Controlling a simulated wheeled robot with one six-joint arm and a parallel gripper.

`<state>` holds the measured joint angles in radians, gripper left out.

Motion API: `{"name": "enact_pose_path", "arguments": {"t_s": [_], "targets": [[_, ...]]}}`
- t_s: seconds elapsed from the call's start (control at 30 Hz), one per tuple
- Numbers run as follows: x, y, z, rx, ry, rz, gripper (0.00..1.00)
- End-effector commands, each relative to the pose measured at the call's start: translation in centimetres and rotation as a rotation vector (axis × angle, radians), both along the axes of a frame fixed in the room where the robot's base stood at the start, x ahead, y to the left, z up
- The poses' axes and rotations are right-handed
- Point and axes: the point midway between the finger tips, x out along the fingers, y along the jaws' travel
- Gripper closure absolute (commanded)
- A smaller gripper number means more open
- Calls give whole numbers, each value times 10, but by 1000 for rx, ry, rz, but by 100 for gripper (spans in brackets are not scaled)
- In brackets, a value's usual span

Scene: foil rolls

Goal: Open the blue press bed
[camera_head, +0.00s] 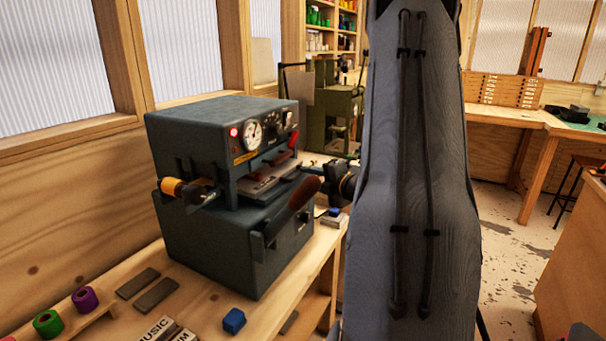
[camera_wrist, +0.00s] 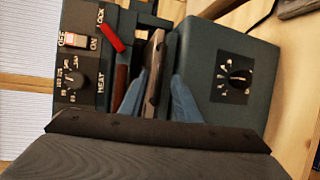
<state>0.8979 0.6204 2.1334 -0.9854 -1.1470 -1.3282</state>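The dark blue-grey press (camera_head: 222,150) stands on the wooden bench at the left, with a gauge and a red light on its upper block. The bed, a grey plate (camera_head: 262,186), lies in the slot between the upper block and the base. In the wrist view, sideways on, the bed's edge (camera_wrist: 153,72) shows between the upper block and the base (camera_wrist: 225,60). My gripper (camera_wrist: 158,92) has its two bluish fingers apart, one on either side of the bed's edge. I cannot tell if they touch it. In the head view, my dark wrist (camera_head: 343,182) is right of the press.
A red lever (camera_wrist: 110,36) beside the word LOCK is on the upper block. A brown handle (camera_head: 304,193) sticks out at the press's front. A blue block (camera_head: 233,320), grey bars (camera_head: 156,293) and foil rolls (camera_head: 47,323) lie on the bench. My grey arm hides the middle.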

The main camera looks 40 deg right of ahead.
Motion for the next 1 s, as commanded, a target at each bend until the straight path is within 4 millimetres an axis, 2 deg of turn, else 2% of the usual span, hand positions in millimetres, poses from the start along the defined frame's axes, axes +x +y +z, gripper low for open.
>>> {"name": "enact_pose_path", "arguments": {"t_s": [0.2,0.53,0.57,0.7,0.73,1.0], "targets": [[23,1,-4,2,0,3,71],[28,3,-5,1,0,4,71],[28,3,-5,1,0,5,74],[28,3,-5,1,0,4,98],[28,3,-5,1,0,4,100],[27,3,-5,1,0,6,100]]}}
